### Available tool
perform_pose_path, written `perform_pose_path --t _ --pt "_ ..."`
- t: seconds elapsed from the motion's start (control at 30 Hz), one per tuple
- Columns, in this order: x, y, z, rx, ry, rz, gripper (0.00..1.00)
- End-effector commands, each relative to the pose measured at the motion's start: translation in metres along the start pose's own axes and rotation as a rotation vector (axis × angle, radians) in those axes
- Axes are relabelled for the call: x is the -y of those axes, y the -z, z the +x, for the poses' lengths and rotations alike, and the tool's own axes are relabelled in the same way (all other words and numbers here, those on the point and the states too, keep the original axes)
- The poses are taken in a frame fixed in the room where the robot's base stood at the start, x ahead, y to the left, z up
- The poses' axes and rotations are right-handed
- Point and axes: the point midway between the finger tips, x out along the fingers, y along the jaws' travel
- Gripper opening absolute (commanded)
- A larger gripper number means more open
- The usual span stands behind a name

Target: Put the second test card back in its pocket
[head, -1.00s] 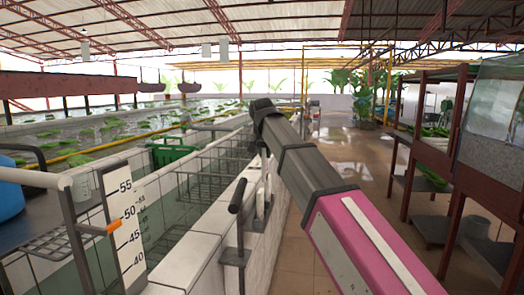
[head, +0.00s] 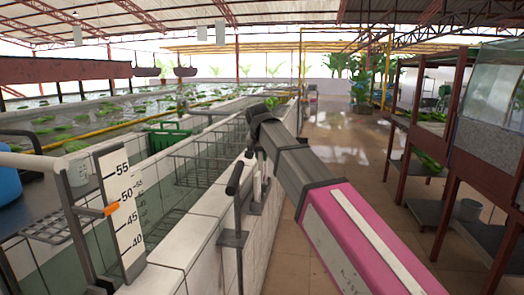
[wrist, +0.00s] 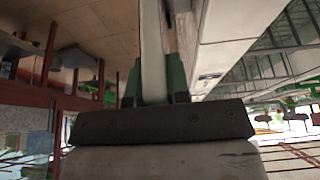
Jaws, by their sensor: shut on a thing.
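My gripper (wrist: 153,78) has dark green fingers on both sides of a long pale, flat piece (wrist: 152,40). It is shut on this piece, which looks like a card; no marking shows on it. In the head view my arm reaches out over the walkway side of the tiled tank wall, and its dark end hides the fingers and the held piece. Narrow white strips (head: 257,188) stand by the wall just below my arm's end; I cannot tell whether these are cards or pockets.
A white scale board (head: 121,215) with an orange marker and a green crate (head: 165,140) are left. Rusty shelves (head: 455,165) stand right. The wet floor (head: 340,150) between is clear.

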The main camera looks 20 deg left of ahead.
Motion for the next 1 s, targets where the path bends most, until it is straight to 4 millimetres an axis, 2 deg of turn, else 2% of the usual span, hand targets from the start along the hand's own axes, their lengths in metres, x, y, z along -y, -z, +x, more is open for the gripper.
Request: perform_pose_path --t 0.6,1.0 --pt "0.000 -0.018 0.043 0.000 0.000 0.000 0.00" --pt "0.000 -0.023 0.054 0.000 0.000 0.001 0.00"
